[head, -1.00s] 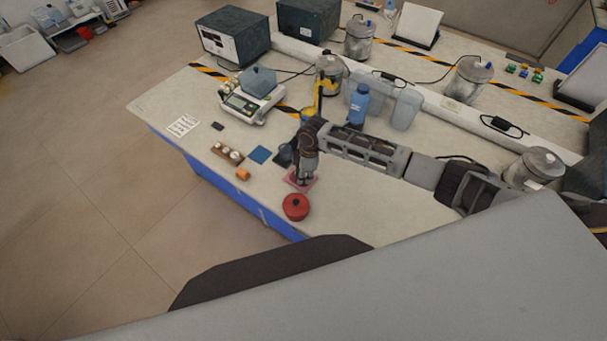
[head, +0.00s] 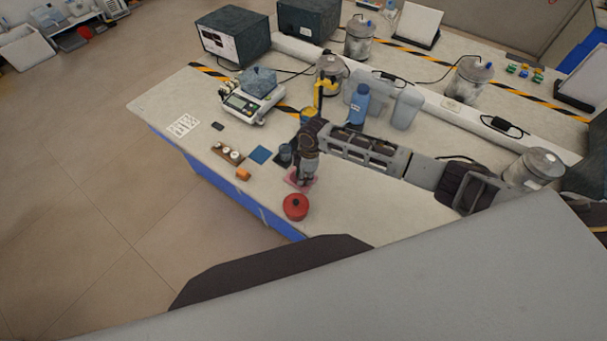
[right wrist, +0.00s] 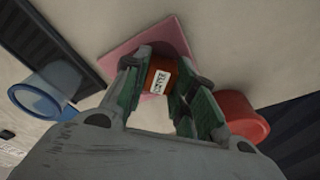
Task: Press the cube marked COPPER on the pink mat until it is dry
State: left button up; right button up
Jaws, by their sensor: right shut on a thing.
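The pink mat (head: 311,182) lies on the bench near its front edge, partly hidden under my right gripper in the head view. It also shows in the right wrist view (right wrist: 125,52). My right gripper (head: 302,182) points down over the mat. In the right wrist view its fingers (right wrist: 160,85) are shut on a copper-brown cube (right wrist: 157,66) with a white label. The label's lettering is too small to read surely. The cube appears at the mat's surface; I cannot tell whether it touches. My left gripper is not in view.
A red round pot (head: 295,207) stands just in front of the mat. A scale (head: 252,104) stands farther back.

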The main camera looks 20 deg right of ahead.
jog(key=shift+s+d+r+p, duration=0.2)
jog(key=shift+r+p, duration=0.35)
jog(key=shift+r, duration=0.05)
jog(key=shift+w+r, duration=0.1)
jog(key=shift+r, duration=0.05)
jog(key=shift+r, duration=2.45)
jog(key=shift+w, duration=0.1)
